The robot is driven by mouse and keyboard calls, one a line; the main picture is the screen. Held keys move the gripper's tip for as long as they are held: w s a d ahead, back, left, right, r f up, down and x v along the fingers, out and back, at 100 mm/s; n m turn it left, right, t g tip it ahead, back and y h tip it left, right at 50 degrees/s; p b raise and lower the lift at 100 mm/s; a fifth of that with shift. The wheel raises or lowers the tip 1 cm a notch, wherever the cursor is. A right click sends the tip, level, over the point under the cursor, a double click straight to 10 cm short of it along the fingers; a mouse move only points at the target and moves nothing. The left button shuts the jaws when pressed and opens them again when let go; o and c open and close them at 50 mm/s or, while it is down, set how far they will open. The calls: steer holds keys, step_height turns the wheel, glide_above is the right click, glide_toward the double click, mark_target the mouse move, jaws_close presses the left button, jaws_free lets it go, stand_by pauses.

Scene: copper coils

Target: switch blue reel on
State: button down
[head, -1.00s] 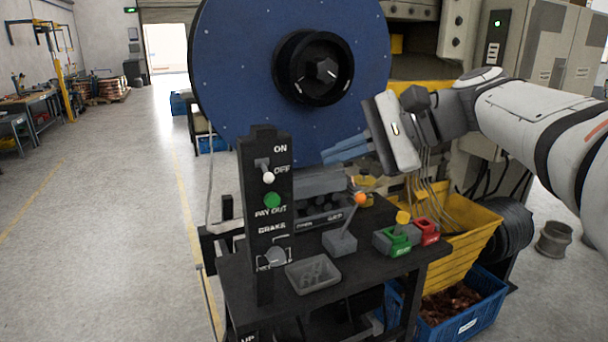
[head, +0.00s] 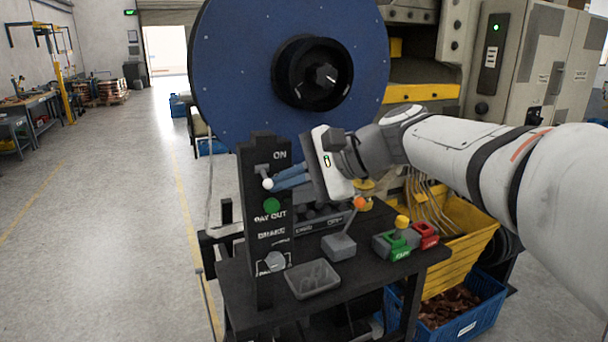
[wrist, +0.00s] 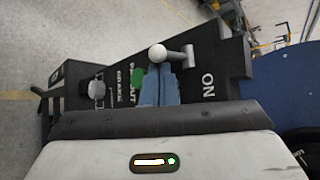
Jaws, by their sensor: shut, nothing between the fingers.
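The dark control panel (head: 254,215) stands upright on the black table in front of the blue reel (head: 235,75). Its toggle switch (head: 267,183) has a white ball end and tilts down, away from the ON label (head: 280,155). The OFF label is hidden behind my fingers in the head view. My gripper (head: 274,184) is shut and empty, its blue fingertips beside the ball. In the wrist view the fingertips (wrist: 158,70) are right at the white ball (wrist: 157,53), and the lever's base lies toward ON. I cannot tell whether they touch.
A green pay-out button (head: 271,205) and a grey brake knob (head: 274,261) sit lower on the panel. On the table are a grey tray (head: 291,291), an orange-tipped joystick (head: 359,203) and green and red button boxes (head: 398,246).

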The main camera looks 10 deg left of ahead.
mark_target(263, 173)
steer(key=shift+r+p, duration=0.1)
steer(key=shift+p, duration=0.2)
steer(key=shift+r+p, duration=0.15)
steer(key=shift+p, duration=0.25)
steer(key=shift+s+d+r+m+g+h+p, duration=0.15)
steer(key=shift+m+g+h+p, duration=0.2)
steer(key=shift+p, duration=0.95)
steer(key=shift+w+a+r+m+g+h+p, duration=0.15)
steer(key=shift+m+g+h+p, duration=0.15)
steer(key=shift+p, duration=1)
steer(key=g+h+p, duration=0.1)
steer(key=p, duration=0.2)
steer(key=shift+s+d+r+m+p, duration=0.1)
steer(key=shift+r+m+p, duration=0.15)
steer(key=shift+r+p, duration=0.45)
steer(key=shift+p, duration=0.15)
steer(key=shift+w+r+p, duration=0.2)
steer(key=shift+r+p, duration=0.5)
steer(key=shift+r, duration=0.3)
